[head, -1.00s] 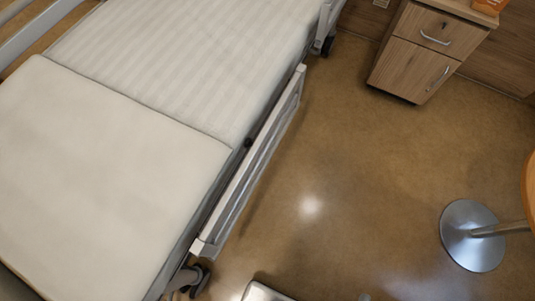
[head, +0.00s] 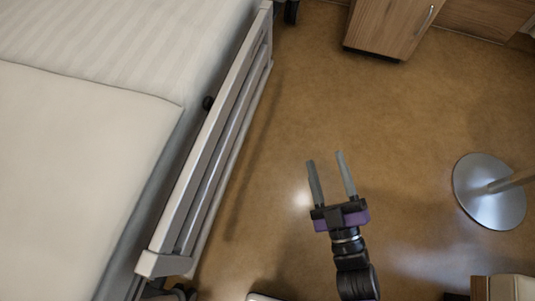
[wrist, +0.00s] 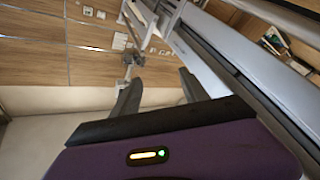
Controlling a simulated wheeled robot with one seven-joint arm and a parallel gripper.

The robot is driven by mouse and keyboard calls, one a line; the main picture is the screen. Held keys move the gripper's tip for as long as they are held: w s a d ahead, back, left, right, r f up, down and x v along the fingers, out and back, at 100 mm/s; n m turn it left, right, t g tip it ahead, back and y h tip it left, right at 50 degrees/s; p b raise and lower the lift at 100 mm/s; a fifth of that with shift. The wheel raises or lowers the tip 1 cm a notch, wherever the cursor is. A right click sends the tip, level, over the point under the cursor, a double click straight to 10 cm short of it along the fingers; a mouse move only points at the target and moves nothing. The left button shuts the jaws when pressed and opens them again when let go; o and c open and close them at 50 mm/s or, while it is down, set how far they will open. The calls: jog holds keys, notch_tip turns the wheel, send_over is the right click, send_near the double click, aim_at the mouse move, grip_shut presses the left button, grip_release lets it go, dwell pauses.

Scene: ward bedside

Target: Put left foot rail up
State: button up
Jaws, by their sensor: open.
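The bed's side rail (head: 205,150) is a long pale grey frame with several parallel bars. In the head view it runs along the mattress's right side, from the top centre down to the lower left. I cannot tell its exact height against the mattress. My gripper (head: 325,158) is open and empty, to the right of the rail with bare floor seen between them. Its two grey fingers point up the picture. In the wrist view my gripper (wrist: 158,95) shows its fingers apart, and long grey bars, probably the bed's, cross diagonally to the right.
The bed's white mattress (head: 75,170) fills the left. A small black knob (head: 208,103) sits between mattress and rail. A wooden bedside cabinet (head: 390,25) stands at the top. A round metal table base (head: 490,195) is at the right. The brown floor between is clear.

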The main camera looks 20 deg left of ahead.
jog(key=w+a+f+n+g+y+b, duration=0.2)
jog(key=w+a+f+n+y+b, duration=0.1)
jog(key=a+f+n+b, duration=0.25)
jog(key=w+a+f+n+g+y+b, duration=0.2)
jog(key=w+a+f+n+y, duration=0.3)
jog(key=a, duration=0.3)
jog(key=n+g, duration=0.6)
send_near(234, 150)
jog(key=w+a+f, duration=0.2)
jog(key=a, duration=0.1)
jog(key=shift+y, duration=0.3)
jog(key=shift+b+x, duration=0.85)
jog(key=shift+x, duration=2.9)
jog(key=shift+r, duration=0.15)
grip_shut()
